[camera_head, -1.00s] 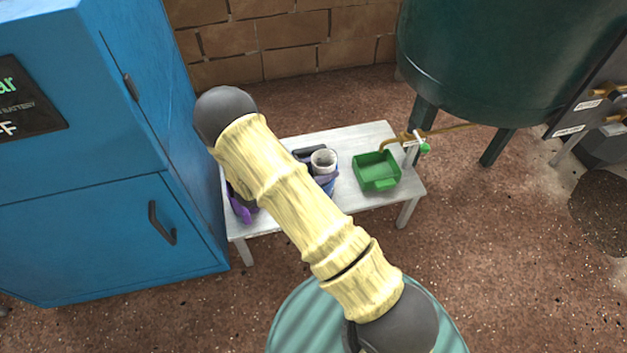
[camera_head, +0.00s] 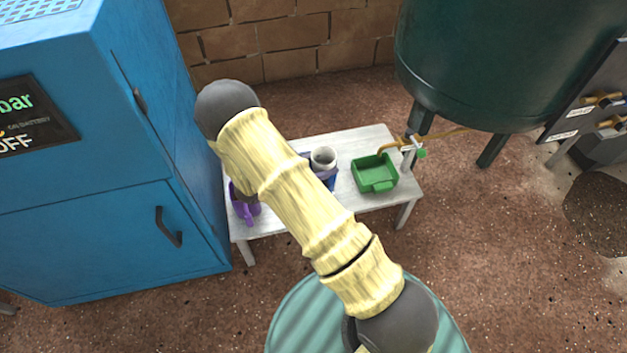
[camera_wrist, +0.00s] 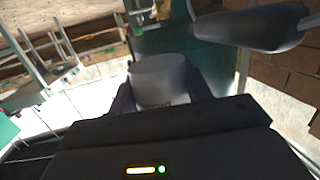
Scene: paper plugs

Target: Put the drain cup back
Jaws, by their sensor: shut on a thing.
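The drain cup appears to be the pale grey-white cup (camera_head: 323,157) over the left-middle part of the white bench; its open rim faces up. In the wrist view the pale cup (camera_wrist: 158,80) sits between the two dark fingers of my gripper (camera_wrist: 162,98), which is shut on it. In the head view my arm hides most of the gripper. Something blue shows just below the cup, partly hidden. I cannot tell whether the cup touches anything beneath it.
A green tray (camera_head: 375,174) stands on the white bench (camera_head: 375,138) under a brass tap (camera_head: 405,143). A purple object (camera_head: 245,207) is at the bench's left end. A blue cabinet (camera_head: 90,235) stands left; a dark green tank (camera_head: 490,60) stands behind at right.

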